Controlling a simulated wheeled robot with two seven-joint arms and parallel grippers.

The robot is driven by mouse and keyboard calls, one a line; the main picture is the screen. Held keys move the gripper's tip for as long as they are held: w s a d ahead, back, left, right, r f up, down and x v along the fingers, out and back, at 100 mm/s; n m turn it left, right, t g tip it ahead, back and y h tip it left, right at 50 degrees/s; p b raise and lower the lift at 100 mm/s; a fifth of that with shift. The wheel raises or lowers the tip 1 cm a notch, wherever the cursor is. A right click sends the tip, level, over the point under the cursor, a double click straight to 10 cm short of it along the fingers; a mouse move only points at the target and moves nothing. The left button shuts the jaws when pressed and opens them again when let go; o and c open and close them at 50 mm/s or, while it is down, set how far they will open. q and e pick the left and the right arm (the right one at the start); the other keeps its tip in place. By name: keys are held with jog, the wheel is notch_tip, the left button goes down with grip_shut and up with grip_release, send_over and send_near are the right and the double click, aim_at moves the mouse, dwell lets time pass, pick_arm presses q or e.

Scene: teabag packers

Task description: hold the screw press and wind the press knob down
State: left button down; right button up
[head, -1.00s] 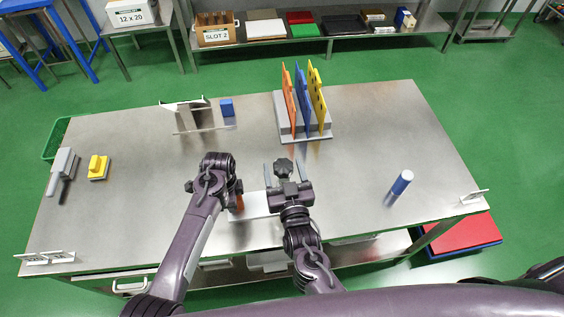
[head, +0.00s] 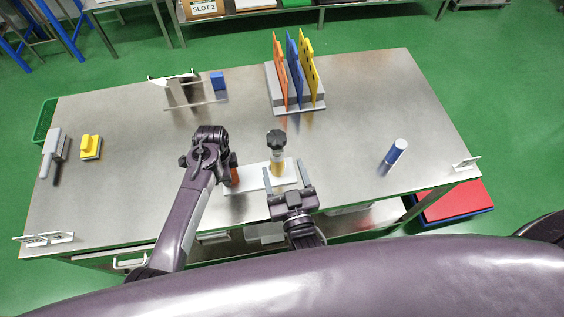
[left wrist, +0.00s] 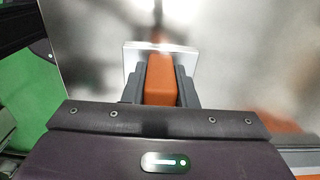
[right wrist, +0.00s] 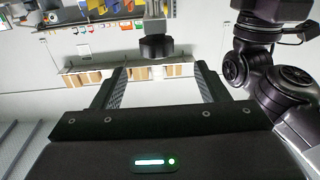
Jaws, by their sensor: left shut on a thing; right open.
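The screw press has a white base plate (head: 250,184), an orange handle (head: 234,177) at its left and an upright brass-coloured post with a black knob (head: 276,138) at its right. My left gripper (head: 222,168) is shut on the orange handle, which shows between its fingers in the left wrist view (left wrist: 160,80). My right gripper (head: 284,167) is open and empty, low on the near side of the post. In the right wrist view the knob (right wrist: 156,47) lies beyond the open fingertips, between their lines, and looks apart from them.
A grey rack (head: 284,98) with orange, blue and yellow boards stands behind the press. A blue-and-white cylinder (head: 393,154) stands to the right. The tabletop between is clear.

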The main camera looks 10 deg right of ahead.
jog(key=w+a+r+n+t+y, duration=0.2)
jog(key=a+r+n+t+y, duration=0.3)
jog(key=n+y, duration=0.55)
jog(key=m+g+y, duration=0.7)
jog(key=m+g, duration=1.7)
jog(key=m, duration=0.5)
send_near(269, 138)
jog(key=shift+h, duration=0.25)
jog(key=a, duration=1)
jog(key=shift+s, duration=0.25)
jog(key=shift+c, duration=0.4)
jog(key=c, duration=0.9)
